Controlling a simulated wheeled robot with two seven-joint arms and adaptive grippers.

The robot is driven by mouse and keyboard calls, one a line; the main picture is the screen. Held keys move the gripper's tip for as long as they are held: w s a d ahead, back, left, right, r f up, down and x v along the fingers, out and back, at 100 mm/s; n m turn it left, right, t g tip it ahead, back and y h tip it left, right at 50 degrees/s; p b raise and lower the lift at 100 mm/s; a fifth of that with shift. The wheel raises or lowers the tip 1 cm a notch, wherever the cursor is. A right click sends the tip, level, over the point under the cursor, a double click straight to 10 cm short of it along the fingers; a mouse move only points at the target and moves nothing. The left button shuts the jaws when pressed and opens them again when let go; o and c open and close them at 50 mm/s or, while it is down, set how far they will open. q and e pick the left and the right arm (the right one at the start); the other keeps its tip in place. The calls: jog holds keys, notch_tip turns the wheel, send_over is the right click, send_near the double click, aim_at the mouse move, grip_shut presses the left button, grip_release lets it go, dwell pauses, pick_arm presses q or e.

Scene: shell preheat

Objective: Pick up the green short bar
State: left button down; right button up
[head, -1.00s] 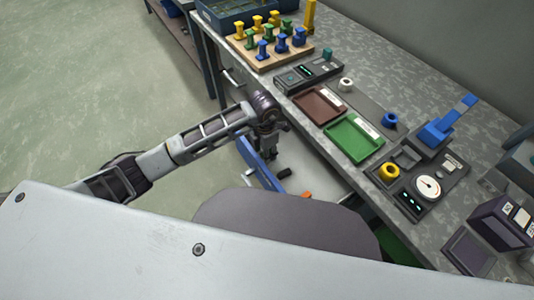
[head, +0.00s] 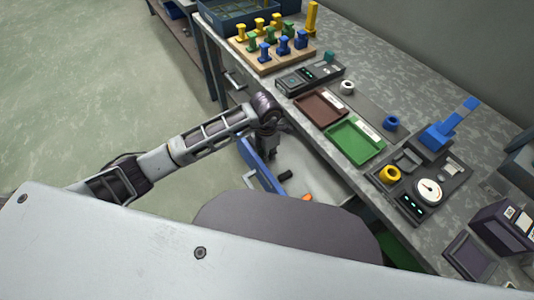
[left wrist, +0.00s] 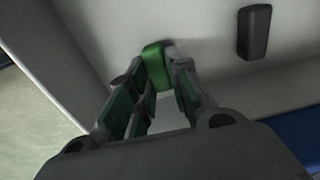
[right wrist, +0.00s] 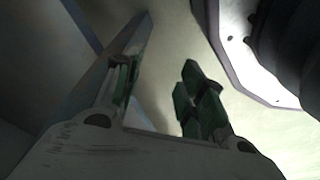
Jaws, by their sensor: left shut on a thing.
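The green short bar (left wrist: 156,66) shows in the left wrist view between the fingertips of my left gripper (left wrist: 160,72), which is shut on it. The bar is over or on the pale floor of an open drawer (head: 318,178); I cannot tell whether it touches it. In the head view my left gripper (head: 272,152) reaches down into the drawer from the left, and the bar is hidden there. My right gripper (right wrist: 160,85) shows only in the right wrist view, with its fingers apart and nothing between them.
A black bar (left wrist: 255,32) lies in the drawer to the right of the gripper. Above is the worktop with a brown tray (head: 320,108), a green tray (head: 355,142) and a peg board (head: 270,62).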

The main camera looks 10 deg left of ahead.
pick_arm(q)
jog(key=shift+r, duration=0.7)
notch_tip(320, 180, up, 8)
jog(key=p, duration=0.1)
jog(key=shift+r, duration=0.25)
pick_arm(e)
jog(key=d+f, duration=0.1)
jog(key=s+f, duration=0.1)
jog(key=shift+d+f, duration=0.35)
jog(key=shift+f, duration=0.05)
jog(key=shift+s, duration=0.3)
jog(key=shift+a, duration=0.2)
pick_arm(q)
jog(key=shift+r, duration=0.1)
